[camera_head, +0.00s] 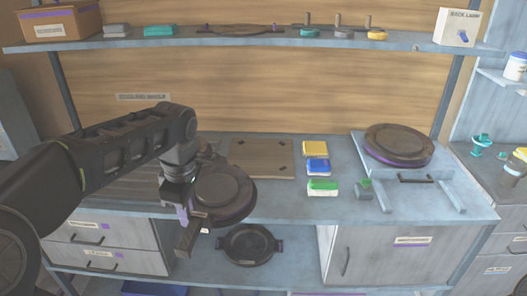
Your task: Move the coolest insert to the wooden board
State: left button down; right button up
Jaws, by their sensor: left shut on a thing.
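A dark round insert (222,188) with a stepped rim shows at the front edge of the bench, just right of my left gripper. My left gripper (190,222) is shut at the insert's left side, where purple parts show; the exact grip is hard to make out. The bare brown wooden board (262,158) lies flat on the bench, behind and to the right of the insert. Another dark round insert (250,245) with side lugs lies on the lower shelf. No temperature marking is readable. My right gripper is not in view.
Yellow (315,148), blue (317,166) and green (322,187) blocks stand right of the board. A press with a dark round plate (398,143) sits at the bench's right. A high shelf (240,41) runs along the back. Drawers (98,235) are below left.

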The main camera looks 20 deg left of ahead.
aim_at(260, 164)
jog(key=i, duration=1.3)
